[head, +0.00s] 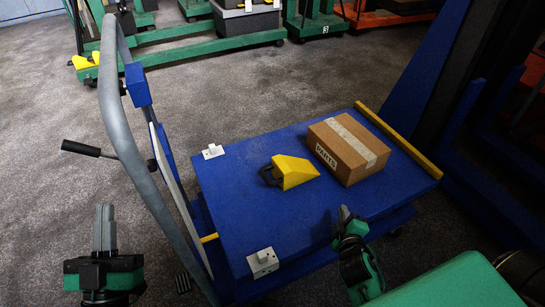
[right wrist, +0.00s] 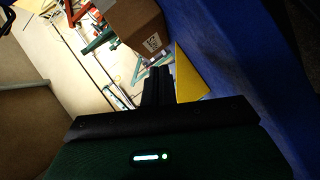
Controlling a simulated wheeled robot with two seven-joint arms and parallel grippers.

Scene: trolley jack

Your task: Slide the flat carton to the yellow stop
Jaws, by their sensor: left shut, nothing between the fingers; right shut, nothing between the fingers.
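The brown flat carton (head: 345,150), with pale tape and a PARTS label, lies on the blue trolley deck (head: 235,190). It also shows in the right wrist view (right wrist: 130,22). The yellow stop (head: 405,145) is a bar along the deck's right edge. A narrow blue strip shows between carton and stop; exact contact at the far end is unclear. My left gripper (head: 104,228) is shut and empty, left of the trolley handle. My right gripper (head: 345,213) is shut and empty at the deck's front edge, below the carton and apart from it. Its fingers also show in the right wrist view (right wrist: 157,85).
A yellow wedge (head: 297,171) with a dark handle sits on the deck left of the carton. White fittings (head: 263,262) stand at the deck's left corners. The grey trolley handle (head: 125,140) rises between my left gripper and the deck. A blue upright (head: 425,65) stands behind the stop.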

